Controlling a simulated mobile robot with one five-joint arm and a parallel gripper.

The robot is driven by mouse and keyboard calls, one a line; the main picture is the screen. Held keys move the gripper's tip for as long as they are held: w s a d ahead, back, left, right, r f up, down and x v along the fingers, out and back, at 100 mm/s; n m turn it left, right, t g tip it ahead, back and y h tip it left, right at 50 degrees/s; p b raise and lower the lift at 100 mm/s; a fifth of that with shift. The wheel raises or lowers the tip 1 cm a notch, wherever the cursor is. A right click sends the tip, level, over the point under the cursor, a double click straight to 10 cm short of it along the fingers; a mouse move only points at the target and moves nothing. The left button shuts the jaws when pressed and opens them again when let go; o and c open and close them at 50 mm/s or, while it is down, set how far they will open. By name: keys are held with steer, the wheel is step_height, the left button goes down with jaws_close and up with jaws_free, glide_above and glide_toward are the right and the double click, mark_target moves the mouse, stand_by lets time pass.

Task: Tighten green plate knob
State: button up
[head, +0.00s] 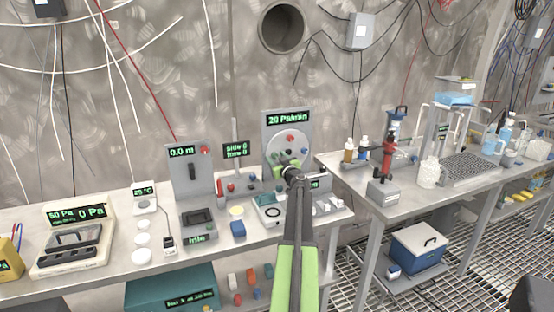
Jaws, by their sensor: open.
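A small red knob (290,137) shows on the disc. My arm reaches up from the bottom centre, and my gripper (285,162) is open in front of the disc's lower part. Small green and dark parts overlap there, so I cannot tell a green knob from my gripper's own parts. Whether my gripper touches the disc or stands apart from it is not clear. My wrist hides the lower right of the panel.
A right-hand bench holds a red-and-black stand (387,160) and a white jug (429,173). A blue cooler (417,249) sits below it.

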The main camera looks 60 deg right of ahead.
steer(key=shift+w, duration=0.1)
jaws_close()
steer(key=m, duration=0.4)
steer(key=shift+m, duration=0.3)
stand_by(0.3)
jaws_free()
steer(key=v, duration=1.7)
steer(key=shift+a, duration=0.15)
